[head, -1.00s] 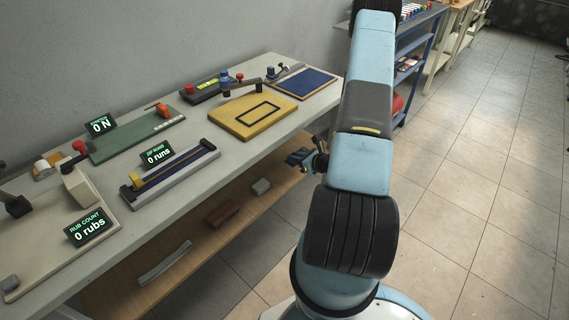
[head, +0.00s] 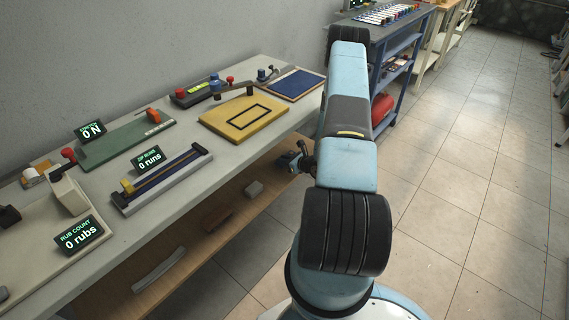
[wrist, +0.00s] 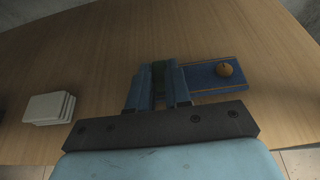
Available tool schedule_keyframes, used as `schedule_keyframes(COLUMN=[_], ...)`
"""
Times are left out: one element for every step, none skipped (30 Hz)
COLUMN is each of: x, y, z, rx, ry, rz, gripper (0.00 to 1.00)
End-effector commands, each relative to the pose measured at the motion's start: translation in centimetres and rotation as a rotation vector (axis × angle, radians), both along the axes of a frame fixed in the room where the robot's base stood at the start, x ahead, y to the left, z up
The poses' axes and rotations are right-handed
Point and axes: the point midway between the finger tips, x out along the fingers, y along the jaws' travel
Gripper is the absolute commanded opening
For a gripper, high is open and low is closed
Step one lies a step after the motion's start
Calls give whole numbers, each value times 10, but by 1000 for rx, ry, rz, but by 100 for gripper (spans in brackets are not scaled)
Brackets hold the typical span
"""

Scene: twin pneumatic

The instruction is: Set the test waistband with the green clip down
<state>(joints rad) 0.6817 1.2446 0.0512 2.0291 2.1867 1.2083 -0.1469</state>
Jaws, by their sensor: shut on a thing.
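I cannot tell whether the held piece touches the board or the wood below. In the head view my gripper (head: 296,160) is small and partly hidden by my arm, beside the bench's right end, below the top.
The wooden surface (wrist: 100,60) is mostly bare, with stacked white tiles (wrist: 50,108) at left. The lower shelf (head: 190,247) bears a grey bar (head: 158,269), a brown block (head: 215,217) and a pale block (head: 253,188). The bench top holds a yellow board (head: 225,123) and other test rigs.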

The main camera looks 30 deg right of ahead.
Motion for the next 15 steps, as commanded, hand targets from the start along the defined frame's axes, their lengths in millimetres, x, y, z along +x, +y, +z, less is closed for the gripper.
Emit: schedule_keyframes(x=[0,0,0,0,0,0,0,0,0,0,0,0,0,0,0], y=[0,0,0,0,0,0,0,0,0,0,0,0,0,1,1], z=[-8,-11,-13,-15,-16,-16,-16,-16,-16,-15,-15,-16,-16,-17,-17], rx=[1,1,0,0,-1,-1,-1,-1,-1,-1,-1,-1,-1,-1,-1], ry=[1,1,0,0,0,0,0,0,0,0,0,0,0,0,0], rz=[1,0,0,0,0,0,0,0,0,0,0,0,0,0,1], gripper=[0,0,0,0,0,0,0,0,0,0,0,0,0,0,21])
